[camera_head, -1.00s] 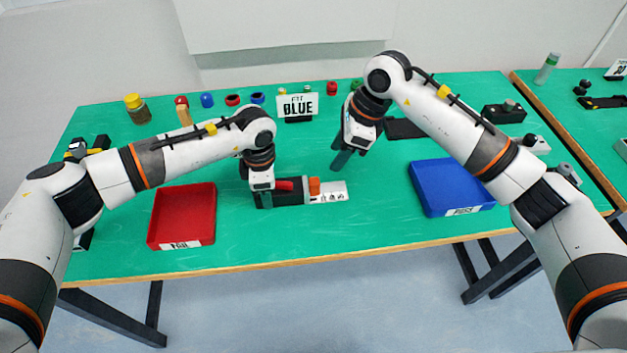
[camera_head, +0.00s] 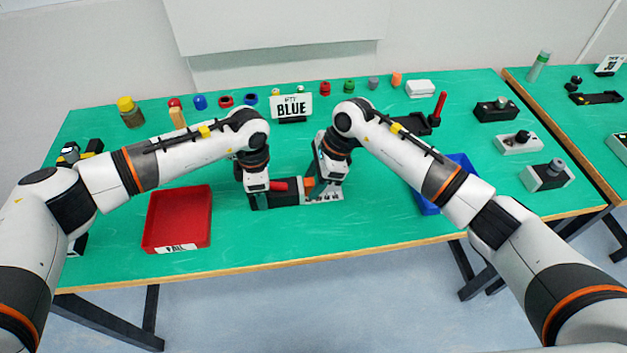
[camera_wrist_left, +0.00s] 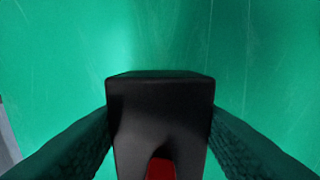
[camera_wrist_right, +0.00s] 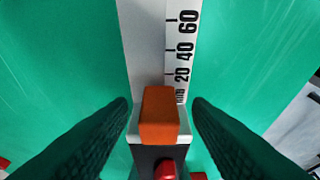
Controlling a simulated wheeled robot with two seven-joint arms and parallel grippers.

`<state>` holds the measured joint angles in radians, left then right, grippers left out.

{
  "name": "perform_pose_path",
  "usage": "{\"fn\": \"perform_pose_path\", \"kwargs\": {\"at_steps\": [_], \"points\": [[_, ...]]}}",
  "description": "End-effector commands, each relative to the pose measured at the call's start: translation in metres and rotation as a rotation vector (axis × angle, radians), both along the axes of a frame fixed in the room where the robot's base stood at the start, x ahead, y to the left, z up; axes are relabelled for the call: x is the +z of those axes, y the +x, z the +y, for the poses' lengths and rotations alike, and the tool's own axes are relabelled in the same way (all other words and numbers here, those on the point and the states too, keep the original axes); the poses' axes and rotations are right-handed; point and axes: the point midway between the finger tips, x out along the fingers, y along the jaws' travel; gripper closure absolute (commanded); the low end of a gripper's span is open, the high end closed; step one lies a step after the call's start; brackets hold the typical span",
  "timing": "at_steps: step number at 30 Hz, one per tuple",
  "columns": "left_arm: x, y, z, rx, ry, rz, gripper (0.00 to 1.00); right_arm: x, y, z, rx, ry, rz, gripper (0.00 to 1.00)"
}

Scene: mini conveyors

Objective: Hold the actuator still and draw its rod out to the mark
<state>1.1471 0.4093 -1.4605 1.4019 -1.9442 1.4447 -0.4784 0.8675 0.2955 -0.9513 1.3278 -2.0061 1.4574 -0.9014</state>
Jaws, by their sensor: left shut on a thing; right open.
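The actuator has a dark body (camera_head: 285,199) with a red part (camera_head: 278,186), lying on the green table. My left gripper (camera_head: 256,200) is shut on the body's left end; the left wrist view shows the dark body (camera_wrist_left: 160,115) between its fingers. An orange block (camera_wrist_right: 159,115) stands at the body's right end, beside a white scale strip (camera_wrist_right: 150,40) marked 20, 40 and 60. My right gripper (camera_wrist_right: 160,112) is open, its fingers on either side of the orange block with gaps showing. The block sits near the low end of the scale. The rod itself is hard to make out.
A red tray (camera_head: 180,218) stands to the left and a blue tray (camera_head: 428,205) to the right, partly behind my right arm. A "BLUE" sign (camera_head: 292,107) and several small coloured parts line the back. The table front is clear.

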Motion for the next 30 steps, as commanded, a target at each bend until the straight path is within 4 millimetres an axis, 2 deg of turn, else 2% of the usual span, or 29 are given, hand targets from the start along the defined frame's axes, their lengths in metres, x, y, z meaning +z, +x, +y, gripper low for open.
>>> {"fn": "perform_pose_path", "kwargs": {"at_steps": [3, 11, 14, 20, 26, 30], "points": [[-0.004, -0.003, 0.000, -0.002, 0.002, 0.006, 0.89, -0.006, 0.000, 0.002, -0.001, 0.000, 0.000, 0.55], [-0.004, -0.003, 0.000, -0.003, 0.002, 0.007, 0.89, -0.007, 0.000, 0.003, 0.000, 0.000, -0.001, 0.55], [-0.004, -0.003, 0.000, -0.003, 0.003, 0.007, 0.89, -0.007, 0.000, 0.003, 0.000, 0.000, -0.001, 0.68], [-0.004, -0.003, 0.000, -0.003, 0.003, 0.007, 0.89, -0.007, 0.000, 0.003, 0.000, 0.000, -0.001, 1.00], [-0.004, -0.003, 0.000, -0.002, 0.003, 0.008, 0.89, -0.007, 0.000, 0.000, 0.000, -0.001, -0.001, 1.00], [-0.005, -0.003, 0.001, -0.002, 0.003, 0.008, 0.88, -0.008, 0.002, -0.017, -0.002, -0.004, -0.001, 1.00]]}}
